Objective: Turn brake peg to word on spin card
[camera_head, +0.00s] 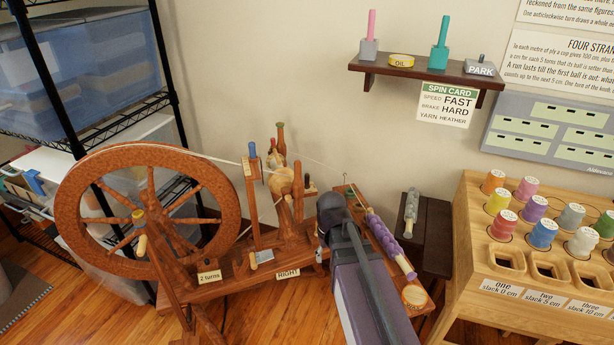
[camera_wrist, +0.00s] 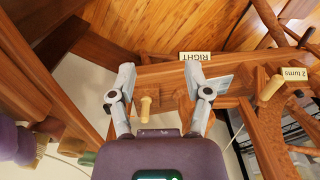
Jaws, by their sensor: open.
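The spin card (camera_head: 446,104) on the wall reads speed FAST, brake HARD, yarn HEATHER. The wooden spinning wheel (camera_head: 75,198) stands at the left, with a RIGHT label (camera_head: 288,273) on its bench. My gripper (camera_wrist: 161,72) is open in the wrist view, its two grey fingers spread above the wooden frame. A small pale wooden peg (camera_wrist: 145,104) shows between the fingers, apart from both; I cannot tell for certain whether it is the brake peg. Brake markings are not readable. In the head view my arm hides part of the bench.
A wall shelf (camera_head: 425,74) holds a pink peg, a yellow OIL tin, a teal peg and a PARK block. A wooden rack (camera_head: 480,256) of coloured spools stands at the right. A purple yarn bobbin (camera_head: 385,238) lies right of my arm. Upright posts crowd the bench.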

